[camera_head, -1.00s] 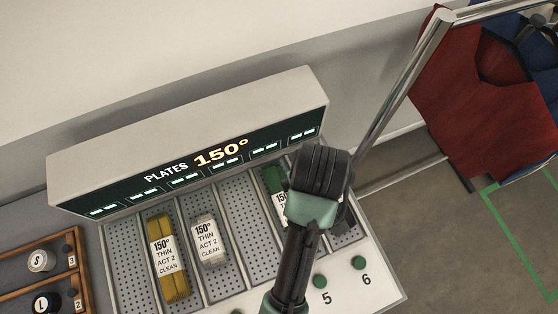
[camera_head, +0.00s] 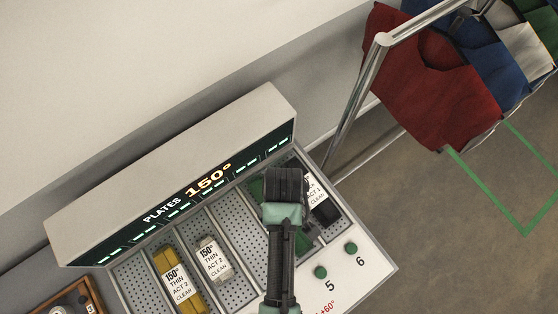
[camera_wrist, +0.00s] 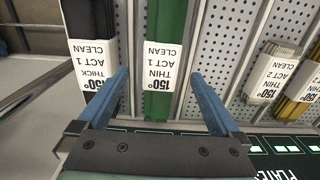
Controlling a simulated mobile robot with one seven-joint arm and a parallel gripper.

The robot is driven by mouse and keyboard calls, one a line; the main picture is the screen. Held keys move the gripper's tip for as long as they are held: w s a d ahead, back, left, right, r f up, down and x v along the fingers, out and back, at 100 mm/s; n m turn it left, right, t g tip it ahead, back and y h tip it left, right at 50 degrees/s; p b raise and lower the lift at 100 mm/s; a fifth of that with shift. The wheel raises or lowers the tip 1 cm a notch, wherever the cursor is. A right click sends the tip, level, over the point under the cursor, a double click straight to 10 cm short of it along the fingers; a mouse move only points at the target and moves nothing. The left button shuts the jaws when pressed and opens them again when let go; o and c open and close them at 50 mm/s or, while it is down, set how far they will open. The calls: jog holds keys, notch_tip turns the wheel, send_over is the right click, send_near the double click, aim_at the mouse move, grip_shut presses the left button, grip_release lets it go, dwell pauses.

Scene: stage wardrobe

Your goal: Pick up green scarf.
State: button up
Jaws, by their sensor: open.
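The green scarf (camera_wrist: 167,25) lies folded in a perforated slot of the plate unit, with a white label reading "150° THIN ACT 1 CLEAN". In the head view only slivers of the scarf (camera_head: 303,242) show beside my arm, which hides the rest. My gripper (camera_wrist: 160,74) is open and empty. In the wrist view its two blue fingers stand on either side of the scarf's label, apart from the scarf. I cannot tell how high the fingertips are above it. The fingers are hidden in the head view.
A black folded piece (camera_head: 325,212) labelled "THICK ACT 1" lies in the neighbouring slot. White (camera_head: 212,260) and yellow (camera_head: 180,284) folded pieces lie in other slots. The display panel (camera_head: 190,190) rises behind the slots. A metal rail (camera_head: 357,95) with garments stands right.

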jog(key=shift+a+f+p, duration=0.15)
jog(key=shift+f+p, duration=0.4)
jog(key=shift+f, duration=2)
jog(key=c, duration=1.4)
jog(key=shift+w, duration=0.1)
jog(key=shift+c, duration=0.4)
jog(key=shift+r, duration=0.15)
